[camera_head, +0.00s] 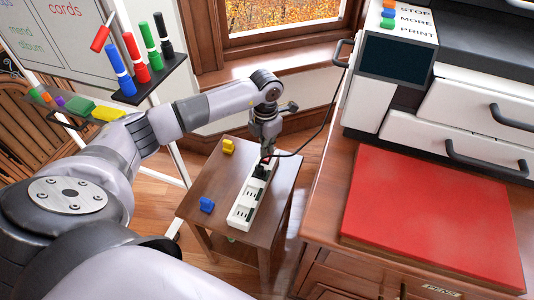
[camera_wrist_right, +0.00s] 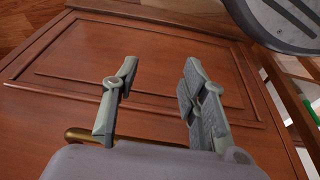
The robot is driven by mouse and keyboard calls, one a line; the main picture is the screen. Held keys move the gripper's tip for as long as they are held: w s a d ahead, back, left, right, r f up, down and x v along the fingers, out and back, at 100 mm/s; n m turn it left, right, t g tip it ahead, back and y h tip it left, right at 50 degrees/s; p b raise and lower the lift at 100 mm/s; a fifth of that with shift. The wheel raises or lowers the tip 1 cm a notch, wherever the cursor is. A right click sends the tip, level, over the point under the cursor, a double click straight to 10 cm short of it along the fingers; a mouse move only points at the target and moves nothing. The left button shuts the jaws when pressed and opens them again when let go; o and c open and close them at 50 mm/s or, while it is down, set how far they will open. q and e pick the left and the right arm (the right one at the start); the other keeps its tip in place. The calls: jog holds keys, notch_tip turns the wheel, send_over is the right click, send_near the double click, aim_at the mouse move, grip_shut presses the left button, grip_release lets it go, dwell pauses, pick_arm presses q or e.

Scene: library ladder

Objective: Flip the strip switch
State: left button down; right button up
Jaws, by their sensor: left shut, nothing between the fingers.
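The white power strip (camera_head: 241,209) lies on a small brown side table, running from the front towards the back. It has several sockets, and a black plug (camera_head: 262,171) sits towards its far end with a black cord leading away to the right. A small bit of red shows at the far end of the strip, just under my left gripper (camera_head: 267,153); the gripper mostly hides that end. My left gripper points down and is shut and empty. I cannot tell whether it touches the strip. My right gripper (camera_wrist_right: 160,68) shows in the right wrist view, open and empty, before a brown wooden panel.
A yellow piece (camera_head: 228,146) and a blue piece (camera_head: 207,205) lie on the side table (camera_head: 197,188). A printer (camera_head: 400,50) and a red mat (camera_head: 430,215) are on the cabinet at right. A whiteboard with markers (camera_head: 137,60) stands at left. The cord crosses the gap between table and cabinet.

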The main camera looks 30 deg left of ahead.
aim_at(266, 158)
pick_arm(q)
jog(key=shift+r+p, duration=0.75)
jog(key=shift+r, duration=0.35)
jog(key=shift+r+p, duration=0.85)
jog(key=shift+r, duration=0.3)
pick_arm(e)
jog(key=s+f, duration=0.4)
jog(key=f, duration=0.6)
jog(key=shift+d+f+g, duration=0.2)
jog(key=shift+f+g, duration=0.2)
